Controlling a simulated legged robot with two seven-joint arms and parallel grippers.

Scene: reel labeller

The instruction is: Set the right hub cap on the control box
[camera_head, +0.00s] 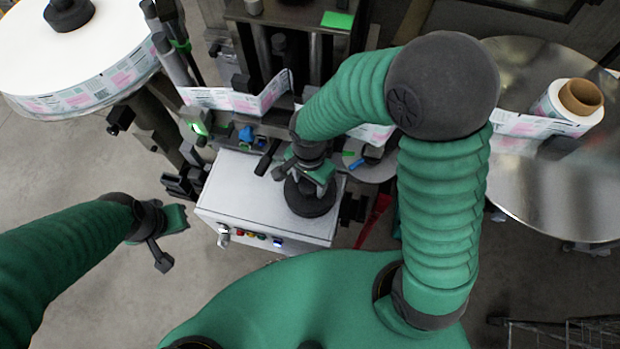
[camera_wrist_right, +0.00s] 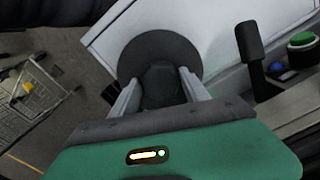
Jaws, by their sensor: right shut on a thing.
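The right hub cap (camera_head: 310,197) is a dark round disc with a raised knob, over the right part of the white control box (camera_head: 250,205) in the head view. My right gripper (camera_head: 308,183) is shut on its knob. In the right wrist view the hub cap (camera_wrist_right: 160,52) sits between the two fingers (camera_wrist_right: 160,92), over the white box top (camera_wrist_right: 215,25). I cannot tell whether the disc touches the box top. My left gripper (camera_head: 168,237) hangs over the floor left of the box, its fingers apart and nothing between them.
A large white label reel (camera_head: 80,60) with another dark cap (camera_head: 68,12) stands at the upper left. A metal disc (camera_head: 560,190) with a small label roll (camera_head: 568,105) is at the right. Printer parts and the label strip (camera_head: 235,100) stand behind the box.

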